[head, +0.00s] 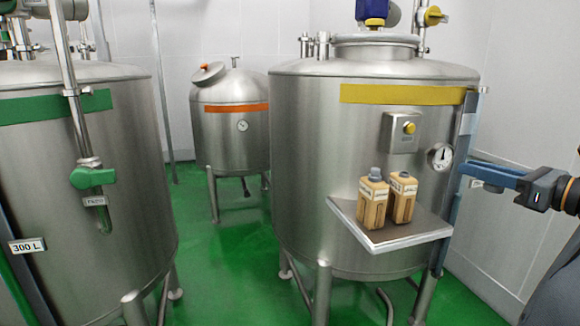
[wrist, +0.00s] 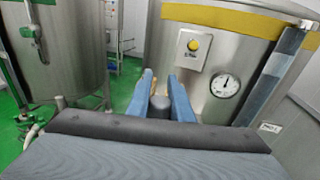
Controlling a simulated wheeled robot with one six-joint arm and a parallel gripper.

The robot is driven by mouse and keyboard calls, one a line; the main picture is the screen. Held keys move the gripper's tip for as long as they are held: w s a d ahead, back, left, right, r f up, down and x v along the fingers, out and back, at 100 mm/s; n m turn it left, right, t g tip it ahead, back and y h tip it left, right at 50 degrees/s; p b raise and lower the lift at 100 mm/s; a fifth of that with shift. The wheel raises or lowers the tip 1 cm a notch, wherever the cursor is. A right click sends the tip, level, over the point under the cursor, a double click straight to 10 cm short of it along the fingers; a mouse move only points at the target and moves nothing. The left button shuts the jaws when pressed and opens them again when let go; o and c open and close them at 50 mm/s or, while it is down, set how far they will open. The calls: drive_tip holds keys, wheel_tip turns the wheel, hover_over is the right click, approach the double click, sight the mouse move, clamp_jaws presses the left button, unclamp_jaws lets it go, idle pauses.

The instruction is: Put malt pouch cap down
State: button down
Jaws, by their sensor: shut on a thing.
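My gripper (head: 468,169) reaches in from the right in the head view, right of the shelf and beside the yellow-banded tank. In the wrist view its two blue fingers (wrist: 161,88) are shut on a dark grey round cap (wrist: 159,106). The cap does not show clearly in the head view. Two tan pouches stand upright on the shelf. The left pouch (head: 373,207) has a raised grey cap on top. The right pouch (head: 403,200) shows a lower grey top; I cannot tell whether it is capped. The fingers mostly hide the pouches in the wrist view.
The metal shelf (head: 390,240) juts from the yellow-banded tank (head: 310,150), with bare room at its front and right. A gauge (head: 440,156) and a yellow button (head: 409,128) sit above it. A green-banded tank (head: 80,190) stands left and an orange-banded tank (head: 232,140) behind.

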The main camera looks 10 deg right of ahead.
drive_tip(key=w+a+f, duration=0.8)
drive_tip(key=a, duration=0.2)
drive_tip(key=w+a+f, duration=0.7)
drive_tip(key=a, duration=0.4)
drive_tip(key=a+f, duration=1.1)
drive_tip(key=a, duration=0.1)
wheel_tip(320, 180, down, 10)
drive_tip(key=w+b, duration=0.2)
drive_tip(key=b, duration=0.8)
drive_tip(key=shift+w+d+r, duration=0.15)
drive_tip(key=shift+w+d, duration=0.05)
drive_tip(key=shift+w, duration=0.15)
